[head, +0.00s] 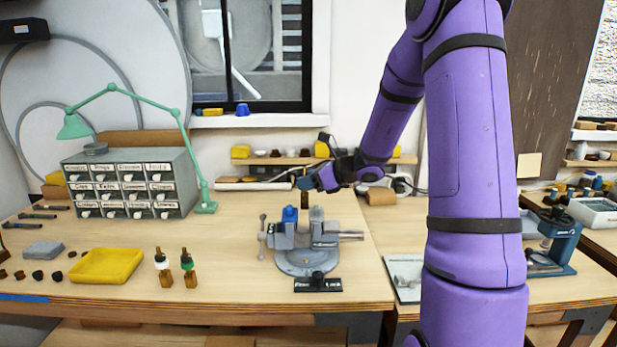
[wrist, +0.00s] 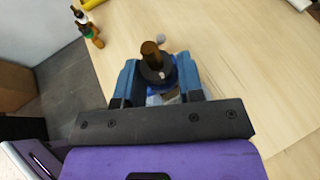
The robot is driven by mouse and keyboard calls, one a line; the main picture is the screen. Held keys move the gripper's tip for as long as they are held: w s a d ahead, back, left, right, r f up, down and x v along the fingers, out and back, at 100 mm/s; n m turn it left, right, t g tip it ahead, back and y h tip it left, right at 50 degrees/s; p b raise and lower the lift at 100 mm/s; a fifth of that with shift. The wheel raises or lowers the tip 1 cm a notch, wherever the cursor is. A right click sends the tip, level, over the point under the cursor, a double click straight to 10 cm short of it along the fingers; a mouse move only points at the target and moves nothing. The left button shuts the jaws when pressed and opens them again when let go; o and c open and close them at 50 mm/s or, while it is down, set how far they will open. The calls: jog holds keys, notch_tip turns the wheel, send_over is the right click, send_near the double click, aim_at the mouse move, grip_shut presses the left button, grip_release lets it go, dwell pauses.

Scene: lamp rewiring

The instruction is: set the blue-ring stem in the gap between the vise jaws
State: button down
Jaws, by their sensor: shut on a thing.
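My gripper (head: 306,184) is shut on the blue-ring stem, and its two blue fingers (wrist: 157,84) flank the stem in the wrist view. The stem's brown end (wrist: 150,50) projects beyond a dark collar, with a blue band partly showing below. In the head view the brown end (head: 304,201) points down, roughly upright, just above the grey vise (head: 303,262). It appears over the gap between the jaws; whether it has entered the gap cannot be told. The vise is mostly hidden in the wrist view.
A white-ring stem (head: 161,261) and a green-ring stem (head: 188,263) stand left of the vise. A yellow tray (head: 106,266) lies further left. A drawer cabinet (head: 130,182) and green lamp (head: 205,195) stand behind. A grey plate (head: 404,278) lies right of the vise.

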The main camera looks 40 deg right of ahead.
aim_at(308, 203)
jog(key=shift+f, duration=3.3)
jog(key=shift+f, duration=0.15)
jog(key=c, duration=0.7)
grip_release()
jog(key=shift+o, duration=0.2)
jog(key=shift+s+d, duration=0.1)
jog(key=v, duration=1)
jog(key=shift+s, duration=0.2)
jog(key=shift+r, duration=0.2)
jog(key=s+d+r, duration=0.3)
jog(key=s+r, duration=0.1)
jog(key=r, duration=0.1)
jog(key=shift+s, duration=0.35)
